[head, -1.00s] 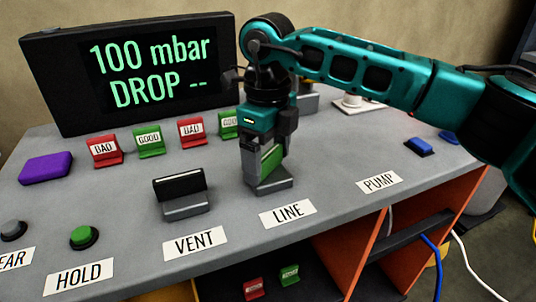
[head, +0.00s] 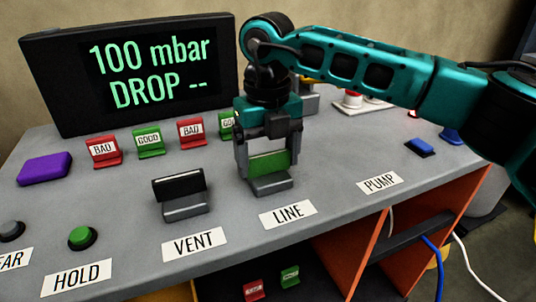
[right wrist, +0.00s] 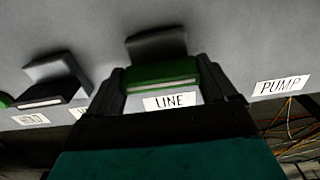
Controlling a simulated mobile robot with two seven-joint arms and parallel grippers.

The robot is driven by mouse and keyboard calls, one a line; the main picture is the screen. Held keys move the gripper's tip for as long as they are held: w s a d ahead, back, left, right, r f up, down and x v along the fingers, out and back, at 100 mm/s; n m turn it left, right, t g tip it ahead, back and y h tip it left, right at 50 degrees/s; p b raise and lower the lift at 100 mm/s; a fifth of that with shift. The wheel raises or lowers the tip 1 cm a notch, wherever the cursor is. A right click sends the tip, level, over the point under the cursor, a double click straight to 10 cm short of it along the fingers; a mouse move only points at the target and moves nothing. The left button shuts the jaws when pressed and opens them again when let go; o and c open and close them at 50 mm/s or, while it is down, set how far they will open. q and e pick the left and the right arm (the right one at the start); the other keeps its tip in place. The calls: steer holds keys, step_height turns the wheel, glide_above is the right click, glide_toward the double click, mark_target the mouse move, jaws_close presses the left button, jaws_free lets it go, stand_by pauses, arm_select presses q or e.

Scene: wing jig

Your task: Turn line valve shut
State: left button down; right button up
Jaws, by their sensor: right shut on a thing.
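The line valve's green handle (head: 268,163) stands above its grey base (head: 271,185), behind the LINE label (head: 288,214). The handle lies across, much like the vent valve's black handle (head: 180,187). My right gripper (head: 267,158) comes down from above and is shut on the green handle, one finger at each end. In the right wrist view the green handle (right wrist: 165,76) sits between the two dark fingers, above the LINE label (right wrist: 171,101). My left gripper is in neither view.
A display (head: 135,65) at the back reads "100 mbar DROP --". Red and green BAD and GOOD tags stand before it. A green HOLD button (head: 82,237) is at front left, a purple block (head: 45,168) at far left and a blue block (head: 420,146) at right.

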mark_target(268, 154)
stand_by(0.4)
steer(key=o, duration=0.8)
steer(key=shift+o, duration=0.2)
step_height(268, 154, up, 13)
steer(key=p, duration=0.1)
steer(key=shift+p, duration=0.35)
